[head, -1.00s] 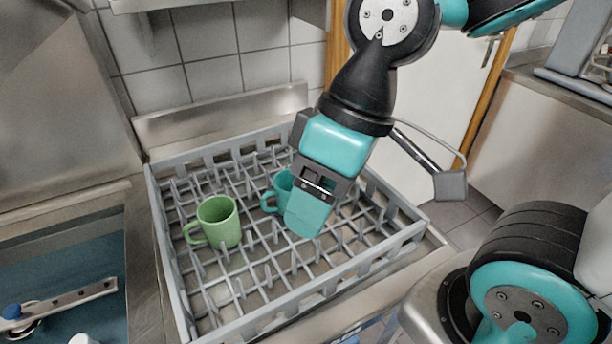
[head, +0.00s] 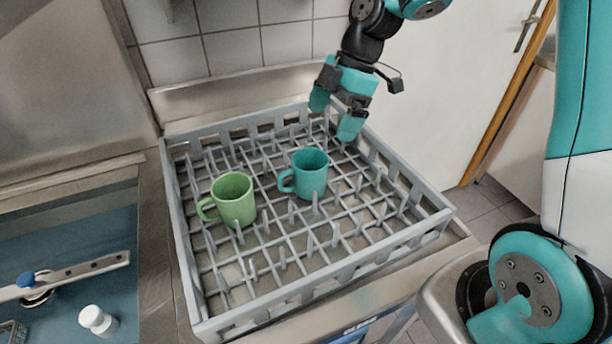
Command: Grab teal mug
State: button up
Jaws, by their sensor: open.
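The teal mug (head: 311,174) stands upright in the grey dish rack, right of the green mug, with its handle pointing left. It is fully in view and nothing touches it but the rack. My gripper (head: 334,122) is above the back right part of the rack, behind and to the right of the teal mug. Its two teal fingers are spread apart with nothing between them. The gripper is clear of the mug.
A green mug (head: 234,199) stands left of the teal mug in the grey rack (head: 330,281), among upright prongs. The rack has raised walls. A sink (head: 75,245) with a white-capped item (head: 97,320) lies at left. A tiled wall is behind.

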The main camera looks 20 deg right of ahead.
send_over(307, 168)
jog(key=s, duration=0.3)
notch_tip(307, 168, down, 7)
jog(key=shift+p+x, duration=1.3)
jog(key=shift+x, duration=1.05)
jog(key=shift+d, duration=0.2)
jog(key=c, duration=1)
